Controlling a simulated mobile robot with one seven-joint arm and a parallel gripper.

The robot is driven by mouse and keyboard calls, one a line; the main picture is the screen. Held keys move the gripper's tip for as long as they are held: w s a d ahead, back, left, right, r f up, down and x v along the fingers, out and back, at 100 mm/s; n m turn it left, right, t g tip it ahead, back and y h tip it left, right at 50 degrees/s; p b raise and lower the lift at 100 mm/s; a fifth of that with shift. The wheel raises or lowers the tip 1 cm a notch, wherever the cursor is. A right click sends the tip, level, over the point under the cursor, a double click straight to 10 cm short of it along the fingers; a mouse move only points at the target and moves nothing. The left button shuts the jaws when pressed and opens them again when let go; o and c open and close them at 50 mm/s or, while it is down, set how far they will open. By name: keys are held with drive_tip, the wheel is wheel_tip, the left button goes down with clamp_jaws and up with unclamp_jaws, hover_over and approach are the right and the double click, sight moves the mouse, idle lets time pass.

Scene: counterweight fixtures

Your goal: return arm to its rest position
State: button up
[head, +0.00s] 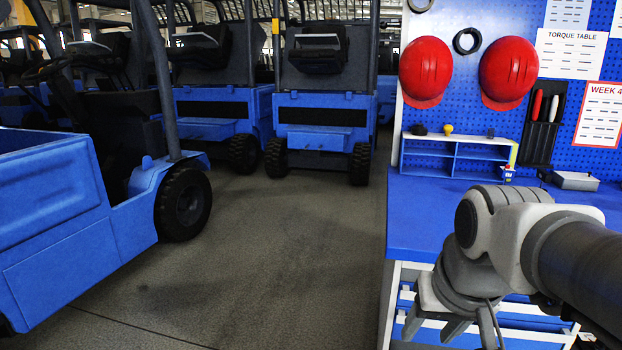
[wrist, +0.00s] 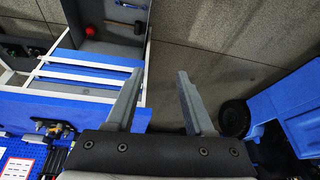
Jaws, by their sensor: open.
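My arm reaches in from the right edge of the head view, and my gripper (head: 450,328) hangs down at the front left part of the blue workbench (head: 415,215). In the wrist view my gripper (wrist: 159,75) has its two grey fingers spread apart with nothing between them. Grey floor shows beyond and between the fingertips.
Blue carts (head: 320,125) stand at the back and a nearer one (head: 75,240) at the left. Grey floor (head: 270,260) between is clear. Red helmets (head: 426,72) hang above the bench. Below it, a red round object (wrist: 90,32) shows in the wrist view.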

drive_tip(key=s+a+n+t+p, duration=0.1)
drive_tip(key=s+a, duration=0.1)
drive_tip(key=s, duration=0.4)
wheel_tip(320, 180, up, 23)
drive_tip(key=p, duration=2.4)
drive_tip(key=shift+r, duration=0.2)
drive_tip(key=shift+a, duration=0.1)
